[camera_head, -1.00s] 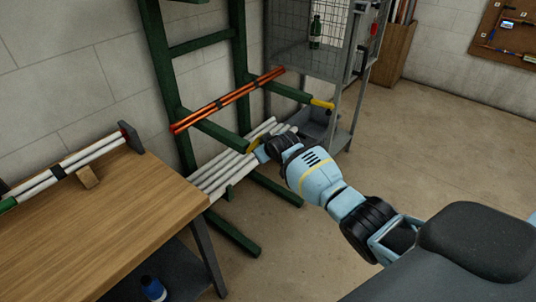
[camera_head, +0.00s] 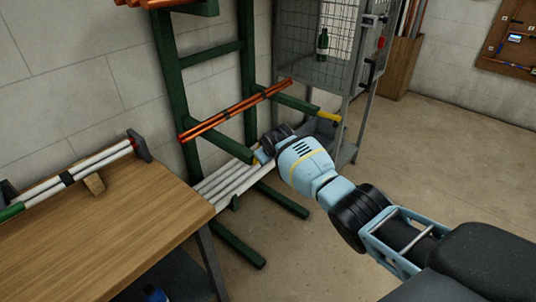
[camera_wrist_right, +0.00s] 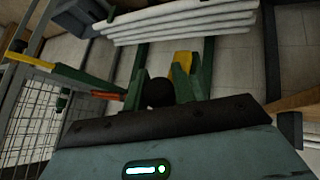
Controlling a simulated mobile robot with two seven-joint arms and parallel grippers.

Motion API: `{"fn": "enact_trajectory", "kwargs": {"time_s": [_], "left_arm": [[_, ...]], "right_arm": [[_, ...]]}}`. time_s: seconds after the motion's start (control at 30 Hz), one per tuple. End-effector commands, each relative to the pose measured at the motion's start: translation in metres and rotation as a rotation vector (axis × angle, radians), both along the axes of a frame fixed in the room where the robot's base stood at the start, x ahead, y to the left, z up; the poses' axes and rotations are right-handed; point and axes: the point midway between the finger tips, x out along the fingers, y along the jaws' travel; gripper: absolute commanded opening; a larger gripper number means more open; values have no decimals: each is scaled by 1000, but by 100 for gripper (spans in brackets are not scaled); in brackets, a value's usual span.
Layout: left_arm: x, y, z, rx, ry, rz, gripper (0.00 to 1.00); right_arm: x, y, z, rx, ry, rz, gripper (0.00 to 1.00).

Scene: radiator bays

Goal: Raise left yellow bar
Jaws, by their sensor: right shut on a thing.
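The green rack (camera_head: 171,88) has two low arms that stick out toward the room. The left arm (camera_head: 222,142) ends at my right gripper (camera_head: 259,156), which is shut on its yellow end, the left yellow bar. That end is hidden in the head view; in the wrist view the yellow bar (camera_wrist_right: 182,61) shows in front of my wrist. The right yellow bar (camera_head: 328,116) is free at the tip of the other arm, and shows at the left of the wrist view (camera_wrist_right: 103,95). My left gripper is out of view.
Orange pipes (camera_head: 238,112) lie across both arms. White pipes (camera_head: 225,184) lie lower on the rack. A wooden bench (camera_head: 120,235) stands at the left, a wire cage (camera_head: 309,74) behind at the right. The floor (camera_head: 445,150) to the right is clear.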

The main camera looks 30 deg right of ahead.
Motion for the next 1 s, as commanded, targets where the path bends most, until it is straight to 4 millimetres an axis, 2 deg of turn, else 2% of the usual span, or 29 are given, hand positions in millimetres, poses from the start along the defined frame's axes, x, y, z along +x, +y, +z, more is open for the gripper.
{"fn": "enact_trajectory", "kwargs": {"time_s": [0.03,0.4,0.97,1.0], "left_arm": [[0,0,0,0,0,0,44],[-6,0,-1,1,11,-1,44],[-2,0,1,-1,2,0,44],[-1,0,1,-1,1,-1,44]], "right_arm": [[6,-1,12,1,-26,1,0],[6,0,12,2,-27,0,0],[6,0,12,2,-27,0,0],[6,0,12,2,-27,0,27]]}}
